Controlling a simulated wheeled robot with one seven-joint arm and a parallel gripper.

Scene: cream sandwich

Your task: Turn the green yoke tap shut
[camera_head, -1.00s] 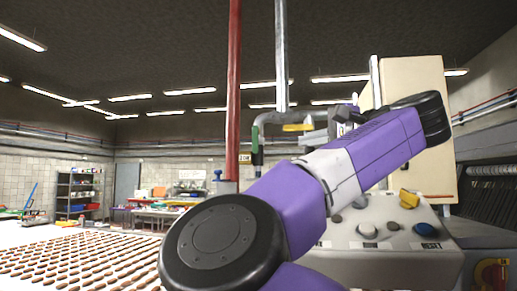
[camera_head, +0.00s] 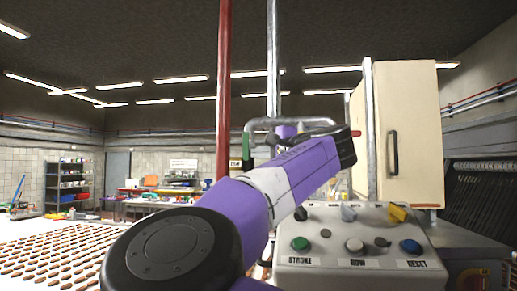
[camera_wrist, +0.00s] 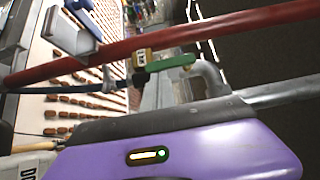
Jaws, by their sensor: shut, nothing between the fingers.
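The green tap handle (camera_wrist: 170,62) shows in the wrist view, reaching right from a brass-coloured fitting (camera_wrist: 143,58) in front of the red pipe. In the head view the green handle (camera_head: 246,146) is small and upright below the left bend of the grey pipe. My gripper (camera_wrist: 170,145) shows in the wrist view as a purple housing with a dark edge, just below the handle in the picture. Its fingertips are hidden, so I cannot tell whether they touch the handle.
A red pipe (camera_head: 223,90) and a grey pipe (camera_head: 272,60) run vertically near the tap. A control box (camera_head: 360,248) with knobs stands at right, below a cream cabinet (camera_head: 400,135). A conveyor of biscuits (camera_head: 50,255) lies at left.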

